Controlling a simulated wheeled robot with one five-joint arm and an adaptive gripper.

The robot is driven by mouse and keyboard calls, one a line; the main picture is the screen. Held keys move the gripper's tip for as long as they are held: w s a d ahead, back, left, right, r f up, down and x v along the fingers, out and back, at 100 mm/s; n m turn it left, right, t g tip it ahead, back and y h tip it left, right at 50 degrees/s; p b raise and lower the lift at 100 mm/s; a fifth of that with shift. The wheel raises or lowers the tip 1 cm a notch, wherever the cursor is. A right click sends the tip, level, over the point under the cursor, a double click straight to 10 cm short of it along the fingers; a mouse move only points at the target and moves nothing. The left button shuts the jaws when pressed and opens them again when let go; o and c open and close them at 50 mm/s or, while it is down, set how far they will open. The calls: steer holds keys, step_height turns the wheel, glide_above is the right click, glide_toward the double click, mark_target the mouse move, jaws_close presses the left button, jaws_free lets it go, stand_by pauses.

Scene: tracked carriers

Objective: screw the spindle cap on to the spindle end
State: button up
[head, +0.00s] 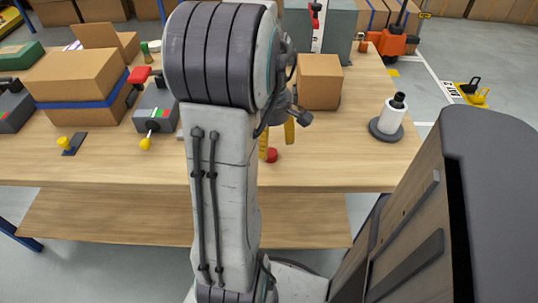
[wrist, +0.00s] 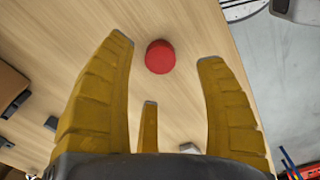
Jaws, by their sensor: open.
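A red round cap, which looks like the spindle cap (head: 272,155), lies on the wooden bench near its front edge. In the wrist view the red cap (wrist: 160,57) shows between and beyond my fingertips. My gripper (head: 277,138) is open, with yellow fingers pointing down over the bench by the cap; the fingers (wrist: 165,66) hold nothing. A white roll (head: 391,122) stands upright on a round dark base at the bench's right. A black spindle end (head: 399,98) sticks up from its top. My arm hides the middle of the bench.
The wooden bench (head: 330,172) is clear around the cap. A cardboard box (head: 319,84) stands behind my gripper. At the left are stacked boxes (head: 75,78) and a grey device with a red handle and yellow knob (head: 155,105). An orange vehicle (head: 393,40) is behind the bench.

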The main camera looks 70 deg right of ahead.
mark_target(270, 152)
steer(key=shift+f+b, duration=0.5)
steer(key=shift+f, duration=1.6)
steer(key=shift+c, duration=0.5)
steer(key=c, duration=1)
steer(key=shift+o, duration=0.2)
steer(key=shift+r, duration=0.1)
